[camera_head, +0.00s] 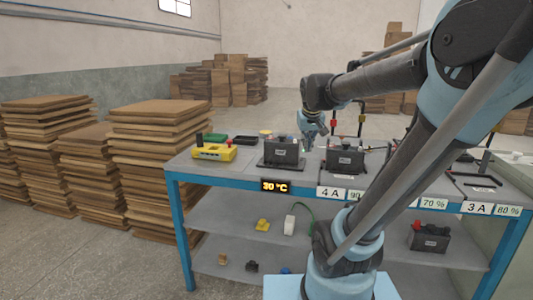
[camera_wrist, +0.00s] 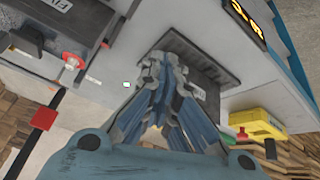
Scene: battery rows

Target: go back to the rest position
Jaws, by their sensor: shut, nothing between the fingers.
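My gripper (camera_head: 309,142) is above the far side of the workbench, between two dark batteries in the head view. In the wrist view its blue-grey fingers (camera_wrist: 163,70) are drawn together with nothing held between them. The left battery (camera_head: 281,152) stands upright on a dark tray; in the wrist view its tray (camera_wrist: 215,60) lies behind the fingers, which partly hide the battery. The right battery (camera_head: 345,158) stands on the bench to the right of my gripper. My arm reaches in from the right of the head view and covers part of the bench.
The workbench (camera_head: 250,176) has blue edges and lower shelves. A yellow device (camera_head: 214,152) is at its left end. A display (camera_head: 275,186) reads 30 °C. Another battery (camera_head: 429,238) sits on a shelf. Stacked boards (camera_head: 158,160) stand left; open floor lies behind the bench.

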